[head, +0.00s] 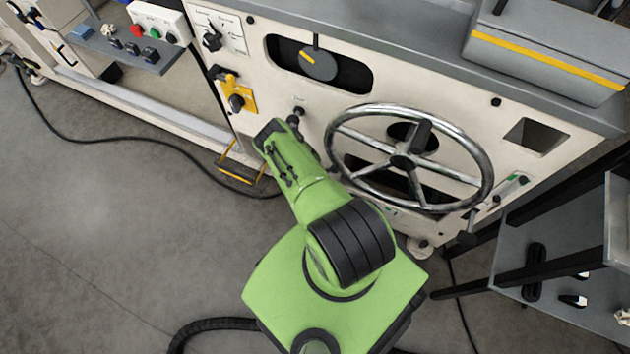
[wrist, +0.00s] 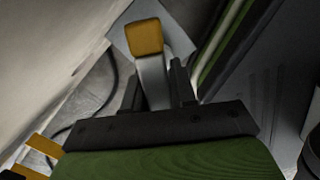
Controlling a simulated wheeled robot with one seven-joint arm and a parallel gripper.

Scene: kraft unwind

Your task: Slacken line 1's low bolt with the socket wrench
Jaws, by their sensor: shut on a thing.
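In the wrist view my gripper (wrist: 157,78) has its two dark fingers closed around a grey shaft with an orange-yellow block at its far end. This held tool (wrist: 146,38) looks like the socket wrench; its socket cannot be made out. In the head view my green arm reaches toward the front of the cream machine (head: 320,125), and its own links hide the fingers and tool. A dark knob or bolt head (head: 298,111) shows on the panel just above the arm's end. I cannot tell which fitting is line 1's low bolt; it may be hidden.
A large metal handwheel (head: 480,172) stands out from the panel just right of my arm. A yellow-and-black bracket (head: 238,173) sits low at left. A dark-legged grey table (head: 555,300) stands at right. A black cable (head: 110,138) crosses the otherwise open floor at left.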

